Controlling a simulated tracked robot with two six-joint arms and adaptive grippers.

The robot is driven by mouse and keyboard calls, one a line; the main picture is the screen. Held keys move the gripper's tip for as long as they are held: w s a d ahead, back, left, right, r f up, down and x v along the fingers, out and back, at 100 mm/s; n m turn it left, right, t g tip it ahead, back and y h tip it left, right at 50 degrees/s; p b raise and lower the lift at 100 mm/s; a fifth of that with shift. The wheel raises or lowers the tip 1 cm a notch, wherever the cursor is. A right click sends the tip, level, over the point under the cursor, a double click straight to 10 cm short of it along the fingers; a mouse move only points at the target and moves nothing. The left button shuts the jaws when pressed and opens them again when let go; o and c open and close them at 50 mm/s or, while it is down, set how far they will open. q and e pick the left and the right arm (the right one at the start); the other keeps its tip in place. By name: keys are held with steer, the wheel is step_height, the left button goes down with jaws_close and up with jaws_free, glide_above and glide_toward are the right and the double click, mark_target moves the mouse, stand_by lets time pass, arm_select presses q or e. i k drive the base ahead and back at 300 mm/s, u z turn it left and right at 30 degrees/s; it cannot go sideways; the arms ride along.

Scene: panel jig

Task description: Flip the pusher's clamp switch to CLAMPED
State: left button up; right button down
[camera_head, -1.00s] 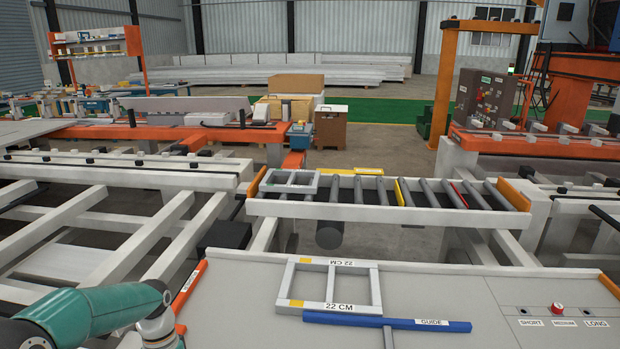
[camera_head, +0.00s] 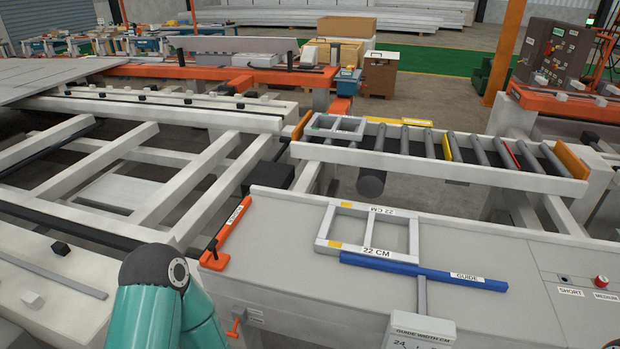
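An orange bar (camera_head: 227,233) with a small white label, likely the pusher, lies along the left end of the grey jig table. A black knob or handle stands at its near end. A small orange lever (camera_head: 236,326) sits on the table's front face beside a small label too small to read; I cannot tell whether it is the clamp switch or how it is set. A grey frame (camera_head: 323,231) marked 22 CM lies flat against the blue guide (camera_head: 425,271). My teal arm is at the bottom left, close to the lever.
A guide width sign (camera_head: 420,328) stands at the table's front. A red knob (camera_head: 601,281) with SHORT and MEDIUM labels is at the right. A roller conveyor (camera_head: 440,166) with another small frame (camera_head: 337,126) lies behind. The table's middle right is bare.

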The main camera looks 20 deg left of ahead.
mark_target(232, 335)
steer(key=z, duration=2.05)
steer(key=i, duration=0.1)
steer(key=u, duration=2.8)
steer(key=k, duration=0.6)
steer(key=z, duration=0.4)
steer(key=k, duration=0.75)
steer(key=z, duration=0.15)
steer(key=i, duration=0.95)
steer(key=u, duration=0.45)
